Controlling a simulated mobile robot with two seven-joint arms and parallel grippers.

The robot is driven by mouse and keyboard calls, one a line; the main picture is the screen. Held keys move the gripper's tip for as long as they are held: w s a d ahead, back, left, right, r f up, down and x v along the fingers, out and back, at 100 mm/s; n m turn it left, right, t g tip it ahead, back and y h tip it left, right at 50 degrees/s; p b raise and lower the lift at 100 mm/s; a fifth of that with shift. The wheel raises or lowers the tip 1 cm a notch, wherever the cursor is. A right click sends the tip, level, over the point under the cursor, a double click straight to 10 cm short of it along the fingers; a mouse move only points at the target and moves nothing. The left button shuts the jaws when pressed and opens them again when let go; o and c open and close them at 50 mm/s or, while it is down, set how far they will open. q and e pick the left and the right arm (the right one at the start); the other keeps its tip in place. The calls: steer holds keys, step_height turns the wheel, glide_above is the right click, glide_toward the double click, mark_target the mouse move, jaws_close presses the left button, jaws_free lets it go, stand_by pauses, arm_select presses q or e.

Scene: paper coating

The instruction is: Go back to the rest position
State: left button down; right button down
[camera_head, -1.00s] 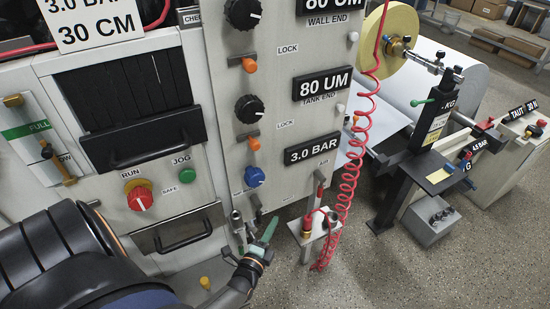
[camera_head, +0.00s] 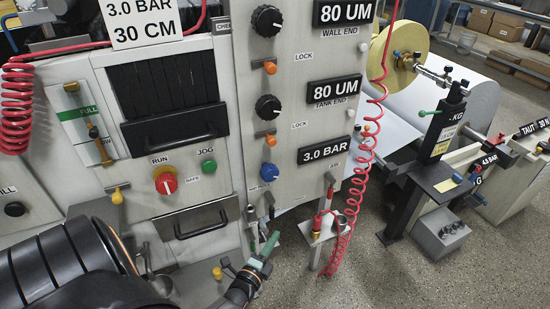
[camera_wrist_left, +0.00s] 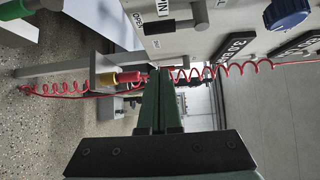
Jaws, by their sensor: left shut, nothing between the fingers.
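My left gripper (camera_head: 265,252) is low in front of the white machine, below its control panel, with its green fingers together and nothing between them. In the left wrist view the green fingers (camera_wrist_left: 159,105) are pressed side by side. They point toward a red coiled hose and a red and yellow fitting (camera_wrist_left: 125,78), which look apart from them. My left arm (camera_head: 70,265) fills the lower left of the head view. My right gripper is not in view.
The control panel (camera_head: 300,125) carries knobs and black labels. A small stand (camera_head: 322,229) with a red coiled hose (camera_head: 350,205) is right of my left gripper. A black post (camera_head: 425,180) and a grey box (camera_head: 440,235) stand farther right. The speckled floor between is free.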

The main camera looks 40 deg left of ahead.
arm_select(q)
steer(key=shift+s, duration=0.15)
stand_by(0.5)
steer(key=s+d+r+n+g+h+p, duration=0.3)
steer(key=s+d+n, duration=0.3)
steer(key=d, duration=0.4)
steer(key=s+d+r+n+g+h+p, duration=0.3)
steer(key=s+d+n, duration=0.4)
steer(key=d, duration=0.3)
steer(key=shift+s+d+g+h, duration=0.3)
steer(key=shift+s+g+h, duration=0.35)
steer(key=shift+g, duration=0.15)
steer(key=shift+r, duration=0.1)
